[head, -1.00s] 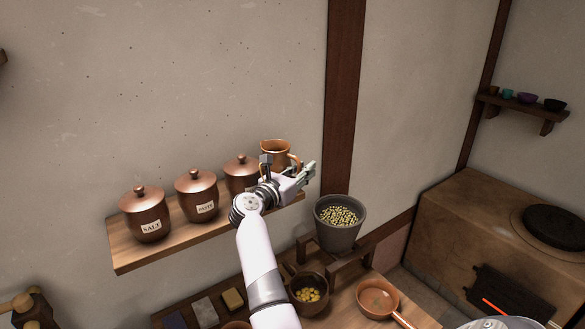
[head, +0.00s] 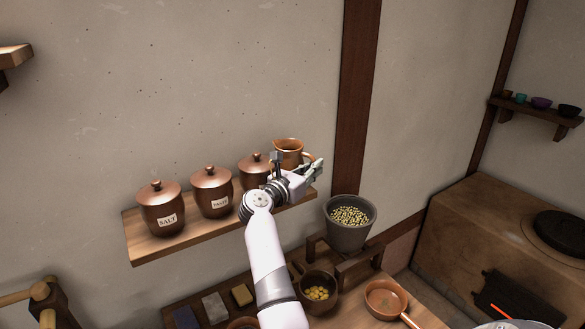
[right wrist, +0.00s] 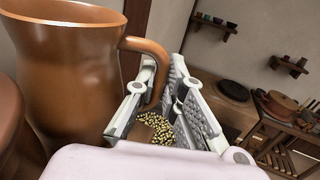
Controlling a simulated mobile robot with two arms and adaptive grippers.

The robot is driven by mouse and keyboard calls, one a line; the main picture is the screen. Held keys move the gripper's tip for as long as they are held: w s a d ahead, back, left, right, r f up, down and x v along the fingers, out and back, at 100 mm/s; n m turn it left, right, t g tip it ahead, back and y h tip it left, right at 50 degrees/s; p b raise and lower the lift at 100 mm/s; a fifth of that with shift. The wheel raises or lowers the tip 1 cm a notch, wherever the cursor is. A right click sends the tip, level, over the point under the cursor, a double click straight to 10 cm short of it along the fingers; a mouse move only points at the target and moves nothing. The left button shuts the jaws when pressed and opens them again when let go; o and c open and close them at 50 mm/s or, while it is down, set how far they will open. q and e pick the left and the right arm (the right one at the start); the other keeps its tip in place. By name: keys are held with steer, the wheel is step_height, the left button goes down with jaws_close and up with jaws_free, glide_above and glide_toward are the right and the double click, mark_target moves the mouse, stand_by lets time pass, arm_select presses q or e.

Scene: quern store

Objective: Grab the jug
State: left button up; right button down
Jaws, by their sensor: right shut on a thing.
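The jug (head: 289,148) is copper-brown with a pouring lip and stands at the right end of the wall shelf, partly hidden by my right arm. In the right wrist view the jug (right wrist: 70,70) fills the left side, upright, its loop handle (right wrist: 155,60) reaching in between my fingers. My right gripper (head: 312,172) is at the jug's right side and is shut on the handle. In the right wrist view its fingers (right wrist: 170,90) lie on either side of the handle's lower part. My left gripper is not in view.
Lidded copper jars (head: 212,192), labelled, stand left of the jug on the wooden shelf (head: 150,248); the nearest is close beside it. Below are a grey bucket of grain (head: 349,232), a bowl of yellow pieces (head: 319,300) and a pan (head: 386,298). A dark wood post (head: 357,110) rises behind.

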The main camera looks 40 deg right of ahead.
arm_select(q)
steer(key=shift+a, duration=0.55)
arm_select(e)
steer(key=shift+a+f, duration=0.1)
steer(key=shift+f, duration=0.2)
